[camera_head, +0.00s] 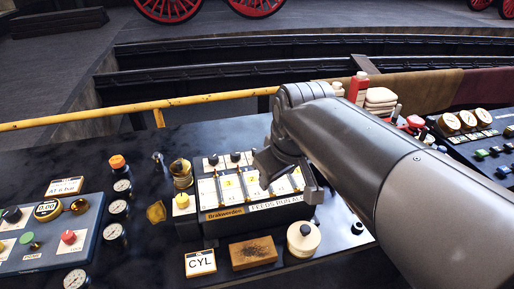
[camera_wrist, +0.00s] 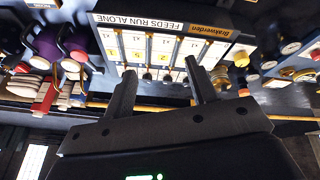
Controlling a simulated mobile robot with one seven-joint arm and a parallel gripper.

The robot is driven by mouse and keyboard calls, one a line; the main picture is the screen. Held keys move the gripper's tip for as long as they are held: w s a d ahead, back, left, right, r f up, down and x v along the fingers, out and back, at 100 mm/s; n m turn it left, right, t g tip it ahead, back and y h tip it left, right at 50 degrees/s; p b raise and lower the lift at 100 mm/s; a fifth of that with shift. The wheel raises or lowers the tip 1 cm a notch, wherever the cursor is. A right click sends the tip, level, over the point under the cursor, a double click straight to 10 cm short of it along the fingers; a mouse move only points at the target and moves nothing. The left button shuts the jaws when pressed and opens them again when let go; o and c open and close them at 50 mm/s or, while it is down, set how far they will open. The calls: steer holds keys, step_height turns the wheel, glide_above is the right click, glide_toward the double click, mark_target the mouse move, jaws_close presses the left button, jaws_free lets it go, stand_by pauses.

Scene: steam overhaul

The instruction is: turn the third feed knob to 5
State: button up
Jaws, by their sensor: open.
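The feed panel (camera_head: 222,214), labelled Brakwerden and FEEDS RUN ALONE, has several white columns with yellow number cards. Small dark knobs line its back edge; the first (camera_head: 213,160) and second (camera_head: 235,157) from the left show clearly. The third is partly hidden by my arm, and its setting cannot be read. My gripper (camera_head: 288,182) is over the right part of the panel. In the wrist view, where the panel (camera_wrist: 150,22) appears upside down, my gripper (camera_wrist: 160,70) is open, its fingers spread at the knob edge. Some knobs show between the fingers; I cannot tell contact.
A brass cylinder (camera_head: 182,172) and yellow knob (camera_head: 182,201) stand left of the panel. A CYL card (camera_head: 200,263), a brown block (camera_head: 253,252) and a cream round knob (camera_head: 303,238) lie in front. A red bottle (camera_head: 358,86) stands behind my arm.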

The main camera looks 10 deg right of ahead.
steer(key=w+d+f+n+g, duration=0.1)
steer(key=w+f+n+g, duration=0.1)
steer(key=w+n, duration=0.85)
steer(key=w+d+f+n+g, duration=0.15)
steer(key=w+n, duration=0.45)
steer(key=w, duration=1)
steer(key=shift+g, duration=0.45)
step_height(320, 180, down, 11)
steer(key=shift+a+r, duration=0.1)
steer(key=c, duration=1)
steer(key=shift+o, duration=0.2)
